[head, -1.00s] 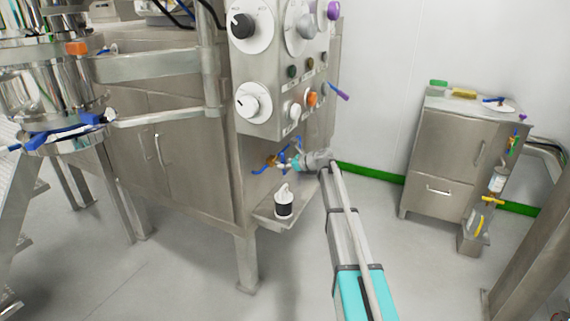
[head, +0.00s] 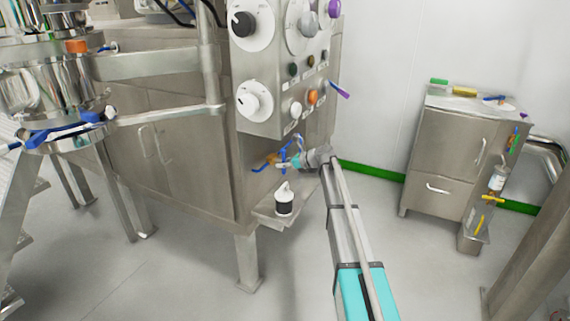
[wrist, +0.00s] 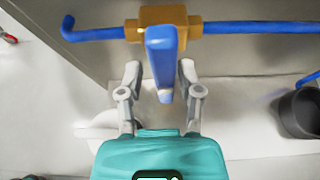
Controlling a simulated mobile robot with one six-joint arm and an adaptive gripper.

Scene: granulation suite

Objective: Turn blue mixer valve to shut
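The blue mixer valve shows in the wrist view as a brass-coloured body (wrist: 190,27) on a blue pipe, with a blue lever handle (wrist: 162,55) pointing toward my gripper (wrist: 160,76). The gripper's two grey fingers are apart, one on each side of the handle, with small gaps visible. In the head view my gripper (head: 292,162) is at the valve (head: 270,161), below the control panel. The valve is small there and partly hidden by the gripper, so contact cannot be told.
A white and black container (head: 284,201) stands on a small metal shelf (head: 262,212) just below the gripper. The control panel (head: 270,118) with knobs hangs above. A steel cabinet (head: 445,150) stands at the right. Floor between is clear.

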